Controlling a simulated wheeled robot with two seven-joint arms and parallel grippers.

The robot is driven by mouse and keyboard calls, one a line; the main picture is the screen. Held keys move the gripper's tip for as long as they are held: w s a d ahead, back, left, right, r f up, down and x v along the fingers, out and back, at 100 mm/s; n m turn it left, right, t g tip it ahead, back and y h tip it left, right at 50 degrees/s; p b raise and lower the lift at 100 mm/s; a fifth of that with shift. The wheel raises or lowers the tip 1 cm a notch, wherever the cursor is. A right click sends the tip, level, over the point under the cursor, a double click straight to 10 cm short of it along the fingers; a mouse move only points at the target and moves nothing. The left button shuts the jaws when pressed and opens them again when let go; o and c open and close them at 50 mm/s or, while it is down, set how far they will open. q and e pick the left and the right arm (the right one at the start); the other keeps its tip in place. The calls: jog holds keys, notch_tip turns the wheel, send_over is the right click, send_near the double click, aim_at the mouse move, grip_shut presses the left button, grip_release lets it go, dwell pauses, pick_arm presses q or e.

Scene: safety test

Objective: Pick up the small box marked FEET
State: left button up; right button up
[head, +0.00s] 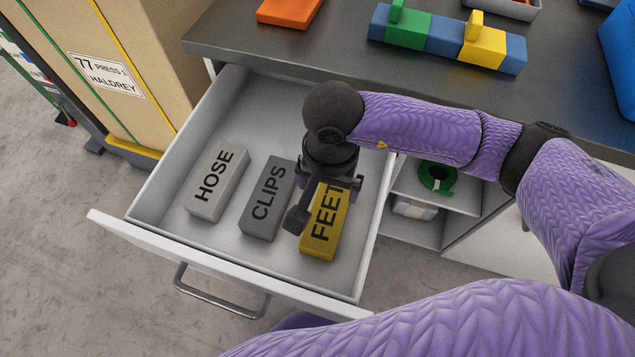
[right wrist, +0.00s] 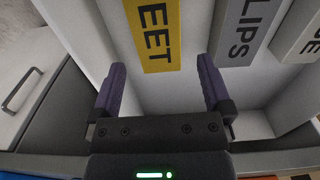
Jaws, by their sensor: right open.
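The small yellow box marked FEET (head: 322,238) lies in the open white drawer, at the right of the row. My right gripper (head: 322,205) is over the drawer, above the FEET box, and covers part of its far end in the head view. In the right wrist view the FEET box (right wrist: 156,35) shows ahead of the fingertips, roughly in line with the gap between them. My right gripper (right wrist: 161,75) is open, with nothing between its fingers. My left gripper is in neither view.
A grey box marked CLIPS (head: 267,198) lies beside the FEET box, and a light grey box marked HOSE (head: 217,184) lies farther left. The drawer's side walls and front (head: 150,236) stand around them. The dark countertop (head: 345,62) is behind the drawer.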

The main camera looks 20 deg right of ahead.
aim_at(329, 210)
jog(key=f+b, duration=0.1)
jog(key=f, duration=0.2)
jog(key=f+b, duration=0.2)
jog(key=f, duration=0.1)
jog(key=s+f+b, duration=0.1)
jog(key=f, duration=0.2)
jog(key=shift+f+b, duration=0.2)
jog(key=shift+b, duration=0.15)
jog(key=shift+f, duration=0.2)
jog(key=shift+r, duration=0.2)
jog(key=shift+c, duration=1.4)
jog(key=c, duration=0.7)
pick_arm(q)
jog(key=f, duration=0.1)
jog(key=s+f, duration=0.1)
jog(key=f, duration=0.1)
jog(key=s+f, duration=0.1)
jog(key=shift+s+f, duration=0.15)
pick_arm(e)
jog(key=shift+c, duration=0.4)
